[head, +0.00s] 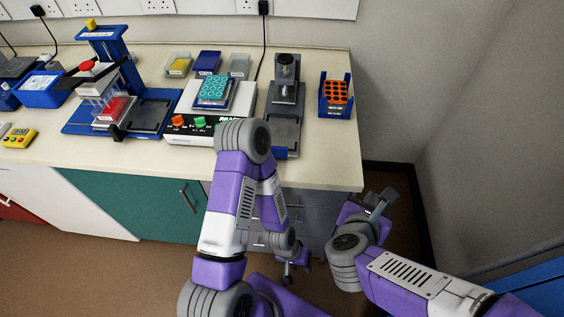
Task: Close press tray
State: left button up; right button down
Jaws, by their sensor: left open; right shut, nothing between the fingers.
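A blue press (113,50) stands at the left of the bench, with a red-topped part and clear tubes under its black arm. A dark flat tray (148,116) lies on its blue base, to the right of the upright. A smaller dark grey press-like device (285,95) stands right of centre, with a grey plate (284,133) extending toward the front edge. I cannot tell which is the task's tray. My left gripper (290,274) hangs low in front of the cabinets, open and away from the bench top. My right gripper (383,199) is shut and empty, right of the bench corner.
A yellow timer (18,138) lies at left. My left arm's elbow overlaps the front edge by the mixer.

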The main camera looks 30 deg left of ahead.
aim_at(284, 129)
jog(key=k, duration=0.6)
jog(key=u, duration=0.8)
jog(key=i, duration=0.5)
